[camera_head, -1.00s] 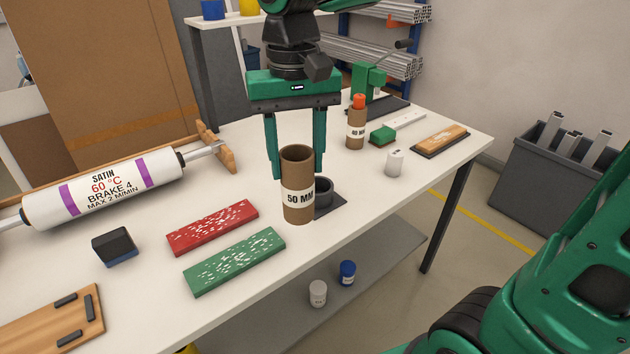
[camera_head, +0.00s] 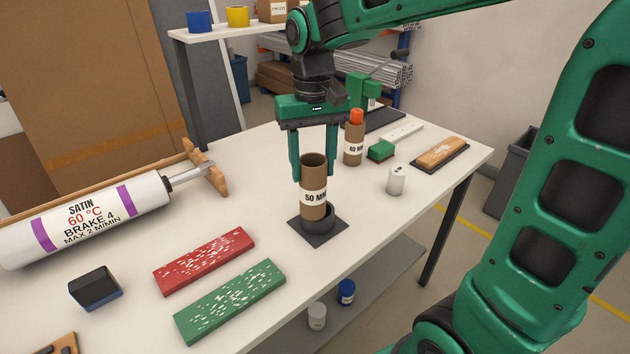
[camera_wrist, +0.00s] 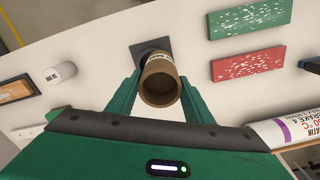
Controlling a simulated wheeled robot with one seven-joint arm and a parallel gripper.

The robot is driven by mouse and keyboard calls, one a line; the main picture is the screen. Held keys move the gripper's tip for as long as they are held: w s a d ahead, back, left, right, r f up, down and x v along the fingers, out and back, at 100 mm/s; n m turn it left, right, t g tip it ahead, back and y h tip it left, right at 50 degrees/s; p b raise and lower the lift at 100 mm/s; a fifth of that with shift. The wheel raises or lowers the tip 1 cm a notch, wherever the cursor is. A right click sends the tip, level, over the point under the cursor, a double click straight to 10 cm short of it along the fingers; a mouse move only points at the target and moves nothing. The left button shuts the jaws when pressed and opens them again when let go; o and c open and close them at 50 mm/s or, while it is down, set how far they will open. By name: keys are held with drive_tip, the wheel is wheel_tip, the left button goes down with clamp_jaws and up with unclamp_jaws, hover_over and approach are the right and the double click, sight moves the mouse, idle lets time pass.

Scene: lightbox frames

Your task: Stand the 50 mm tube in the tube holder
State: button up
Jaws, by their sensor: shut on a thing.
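The 50 mm tube (camera_head: 313,183) is a brown cardboard cylinder with a white "50 MM" label. It is upright, between the fingers of my gripper (camera_head: 314,174), which is shut on it. The tube holder (camera_head: 326,226), a dark ring on a square plate, is directly under the tube. The tube's lower end overlaps the ring; I cannot tell whether it is inside or just above. In the wrist view my gripper (camera_wrist: 160,78) holds the tube (camera_wrist: 160,84), its open end facing the camera. The holder's plate (camera_wrist: 147,47) shows behind it, the ring mostly hidden.
A brown tube with a red top (camera_head: 354,143), a green block (camera_head: 381,150) and a white canister (camera_head: 396,181) stand to the right. Red (camera_head: 204,261) and green (camera_head: 231,301) speckled boards lie front left. A large roller (camera_head: 92,218) lies left. White table surface surrounds the holder.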

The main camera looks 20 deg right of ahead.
drive_tip(key=shift+w+d+f, duration=0.6)
drive_tip(key=shift+d+f, duration=0.2)
drive_tip(key=shift+d, duration=0.15)
drive_tip(key=f, duration=0.3)
drive_tip(key=shift+s+f, duration=0.3)
clamp_jaws()
drive_tip(key=shift+s, duration=0.2)
drive_tip(key=o, duration=1)
unclamp_jaws()
drive_tip(key=shift+w+f, duration=0.15)
drive_tip(key=shift+w, duration=0.05)
drive_tip(key=o, duration=0.4)
drive_tip(key=shift+w+f, duration=0.3)
drive_tip(key=shift+w, duration=0.3)
drive_tip(key=shift+s+r, duration=0.3)
drive_tip(key=shift+w, duration=0.1)
wheel_tip(320, 180, up, 12)
drive_tip(key=shift+r, duration=0.1)
